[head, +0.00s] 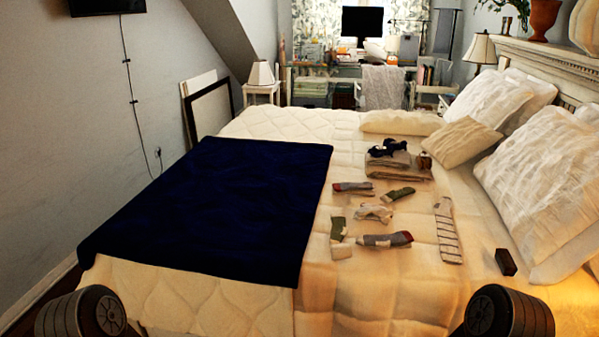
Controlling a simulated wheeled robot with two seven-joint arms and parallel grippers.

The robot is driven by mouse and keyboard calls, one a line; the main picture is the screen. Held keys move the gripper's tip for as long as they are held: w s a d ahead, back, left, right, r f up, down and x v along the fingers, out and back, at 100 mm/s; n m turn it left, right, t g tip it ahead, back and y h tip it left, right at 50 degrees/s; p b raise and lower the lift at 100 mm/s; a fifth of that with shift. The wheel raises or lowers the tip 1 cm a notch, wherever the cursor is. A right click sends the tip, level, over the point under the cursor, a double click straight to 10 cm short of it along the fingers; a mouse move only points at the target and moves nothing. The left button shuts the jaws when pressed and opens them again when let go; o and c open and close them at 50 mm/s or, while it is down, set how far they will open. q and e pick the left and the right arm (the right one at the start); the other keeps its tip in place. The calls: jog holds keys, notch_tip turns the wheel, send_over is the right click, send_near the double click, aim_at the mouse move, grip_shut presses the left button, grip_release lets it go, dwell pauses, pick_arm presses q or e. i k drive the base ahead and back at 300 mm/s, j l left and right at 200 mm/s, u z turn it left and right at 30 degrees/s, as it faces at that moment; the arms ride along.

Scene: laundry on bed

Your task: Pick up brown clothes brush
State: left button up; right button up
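A small dark brown block (506,262) lies on the bed near the right pillows; it looks like the clothes brush, but its bristles cannot be made out. Nothing touches it except the bed cover beneath. A smaller brown item (424,160) sits on the right end of the folded clothes and is too small to identify surely. Dark rounded parts of my two arms show at the bottom left and bottom right corners. Neither gripper's fingers are in view.
The bed (390,297) holds several loose socks (385,239), a striped sock (447,232), and folded clothes (398,166). A navy blanket (215,205) covers the left side. White pillows (540,190) stand close behind the brown block. The bed's front right is mostly clear.

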aim_at(507, 267)
jog(key=l+z, duration=0.1)
jog(key=z, duration=0.75)
jog(key=l+z, duration=0.15)
jog(key=z, duration=0.3)
